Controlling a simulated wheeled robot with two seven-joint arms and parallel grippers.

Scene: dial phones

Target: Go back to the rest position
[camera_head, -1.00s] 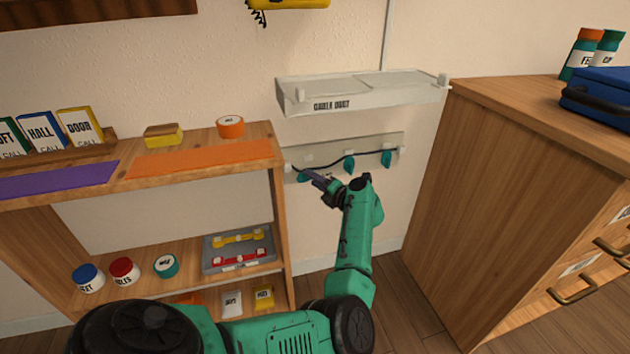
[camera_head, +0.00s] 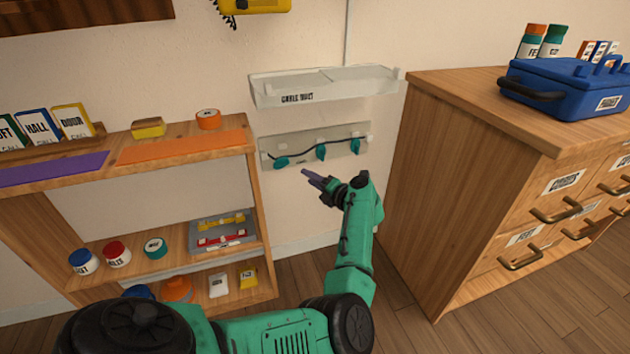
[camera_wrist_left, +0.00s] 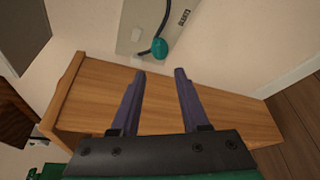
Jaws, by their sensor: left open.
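My left gripper (camera_head: 311,179) is open and empty in front of the wall, just below the grey panel (camera_head: 348,148) with teal clips. It stands apart from the panel. In the left wrist view its two dark fingers (camera_wrist_left: 160,85) are spread with nothing between them. A teal clip (camera_wrist_left: 159,48) on a dark cable shows beyond the fingertips, on the panel. My right gripper is in neither view.
A wooden shelf (camera_head: 259,205) with jars and boxes stands at the left. A wooden drawer cabinet (camera_head: 400,180) with a blue toolbox (camera_head: 572,93) stands at the right. A white cable duct (camera_head: 325,92) is above the panel. Floor shows between shelf and cabinet.

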